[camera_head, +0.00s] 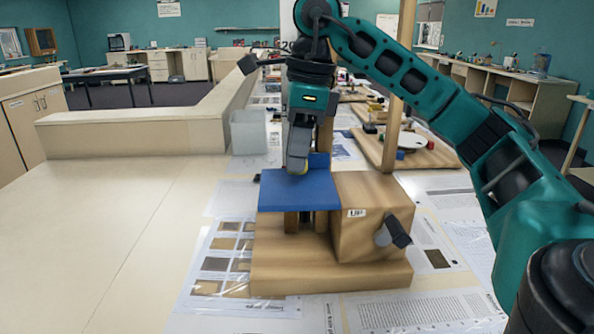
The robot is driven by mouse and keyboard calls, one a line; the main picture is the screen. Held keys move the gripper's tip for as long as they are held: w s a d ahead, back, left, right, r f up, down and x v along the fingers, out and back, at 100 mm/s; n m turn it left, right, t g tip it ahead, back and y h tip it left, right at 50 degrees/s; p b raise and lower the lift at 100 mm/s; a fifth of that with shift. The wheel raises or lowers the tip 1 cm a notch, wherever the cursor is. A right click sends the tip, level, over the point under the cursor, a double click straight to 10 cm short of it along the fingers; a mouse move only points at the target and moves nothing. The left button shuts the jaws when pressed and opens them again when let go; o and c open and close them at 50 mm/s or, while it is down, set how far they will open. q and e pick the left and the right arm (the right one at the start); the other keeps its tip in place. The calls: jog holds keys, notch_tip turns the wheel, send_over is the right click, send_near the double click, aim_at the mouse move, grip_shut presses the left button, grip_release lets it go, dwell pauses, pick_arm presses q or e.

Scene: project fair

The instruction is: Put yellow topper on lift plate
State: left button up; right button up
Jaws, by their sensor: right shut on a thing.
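The blue lift plate (285,198) lies flat on top of a wooden lift model, left of a wooden block marked "UP". A blue upright piece rises at its back edge. My right gripper (298,167) points down over the back part of the plate and is shut on the yellow topper (305,168). Only a small yellow edge of the topper shows; the fingers hide the rest. I cannot tell whether the topper touches the plate. My left gripper is not in view.
The wooden model (330,279) has a dark crank knob (399,232) on its front right. Printed sheets lie around it. A clear container (248,132) and other wooden projects (415,150) stand behind. The table at left is bare.

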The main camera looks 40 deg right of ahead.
notch_tip(320, 180, down, 3)
jog(key=shift+r, duration=0.1)
jog(key=o, duration=1)
jog(key=r+p, duration=0.1)
jog(key=r, duration=0.2)
jog(key=r+p, duration=0.1)
jog(key=r, duration=0.2)
jog(key=d+r+p, duration=0.1)
jog(key=r+p, duration=0.1)
jog(key=r, duration=0.1)
jog(key=shift+s, duration=0.4)
jog(key=shift+r, duration=0.35)
jog(key=shift+s+d+r, duration=0.15)
jog(key=shift+s+r, duration=0.05)
jog(key=shift+r, duration=0.9)
